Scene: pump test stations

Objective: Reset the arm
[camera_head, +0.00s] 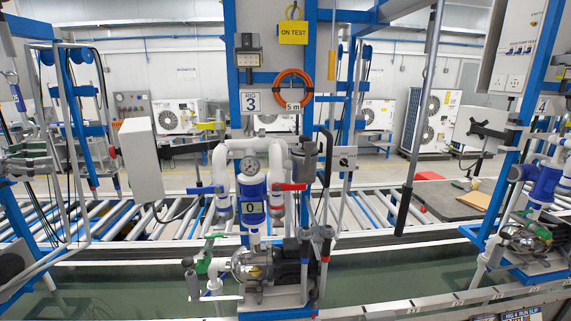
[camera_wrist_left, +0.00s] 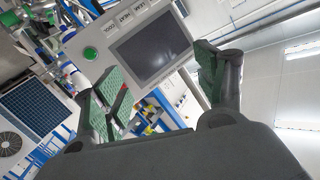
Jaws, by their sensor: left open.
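My left gripper (camera_wrist_left: 160,80) shows in the left wrist view, with its dark fingers and green pads spread wide apart. Nothing is held between the pads. A grey panel with a dark screen (camera_wrist_left: 152,45) lies beyond the fingers and appears tilted; I cannot tell how far it is from the fingertips. The panel has a round green button and labelled keys. In the head view I cannot clearly make out either gripper. My right gripper does not show in either view.
Rig 3 stands in the middle, with a pressure gauge (camera_head: 250,166), a blue filter housing (camera_head: 252,198) and a pump (camera_head: 252,264). A yellow ON TEST sign (camera_head: 293,32) hangs above. A white box (camera_head: 141,160) juts out left. A roller conveyor (camera_head: 375,212) runs behind.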

